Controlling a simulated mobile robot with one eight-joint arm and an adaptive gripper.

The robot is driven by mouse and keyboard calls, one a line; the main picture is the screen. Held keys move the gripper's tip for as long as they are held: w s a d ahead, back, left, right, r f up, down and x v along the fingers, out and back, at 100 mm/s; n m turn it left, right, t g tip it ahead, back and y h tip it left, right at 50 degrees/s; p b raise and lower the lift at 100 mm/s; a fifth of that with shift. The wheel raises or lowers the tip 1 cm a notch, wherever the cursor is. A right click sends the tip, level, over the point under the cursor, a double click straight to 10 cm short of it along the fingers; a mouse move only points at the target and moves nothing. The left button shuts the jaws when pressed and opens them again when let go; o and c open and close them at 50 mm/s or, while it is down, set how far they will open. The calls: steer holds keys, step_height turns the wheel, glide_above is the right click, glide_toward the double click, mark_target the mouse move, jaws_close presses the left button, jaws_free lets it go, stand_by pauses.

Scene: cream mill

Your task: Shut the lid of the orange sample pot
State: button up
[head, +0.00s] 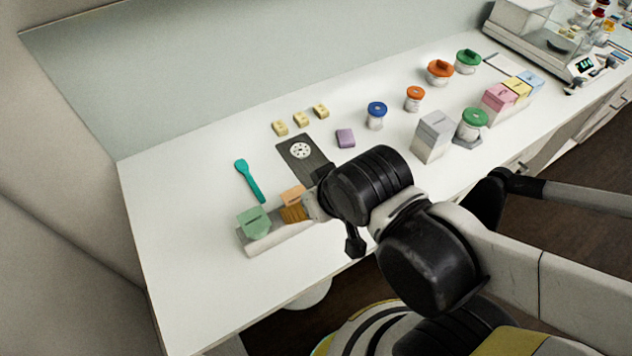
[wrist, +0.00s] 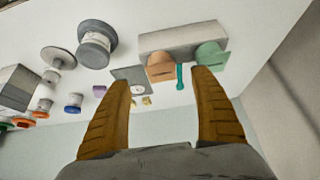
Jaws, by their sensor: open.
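A light-orange piece (head: 292,194), which looks like a pot's lid, stands at a pale block-shaped holder (head: 282,239) on the front left of the bench. It also shows in the wrist view (wrist: 160,66). A green piece (head: 254,222) of similar shape is beside it, to its left in the head view. My gripper (head: 292,213) is close to the orange piece and partly covers it and the holder. In the wrist view my gripper (wrist: 160,80) is open, its brown fingers apart with nothing held between them. The pot body and hinge cannot be made out.
A teal spoon-like tool (head: 249,181) and a dark plate with a white disc (head: 301,151) lie behind. A purple block (head: 345,138), a blue-lidded pot (head: 376,115) and orange-lidded round pots (head: 439,72) stand farther right. The bench's left end is clear.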

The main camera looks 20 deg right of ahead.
steer(key=shift+v, duration=2.7)
steer(key=w+d+f+m+t+h+b, duration=0.1)
steer(key=w+d+f+m+b, duration=0.2)
steer(key=d+b, duration=0.3)
steer(key=w+d, duration=0.1)
steer(key=d, duration=0.2)
steer(key=shift+w+f+h, duration=0.25)
steer(key=shift+h, duration=0.15)
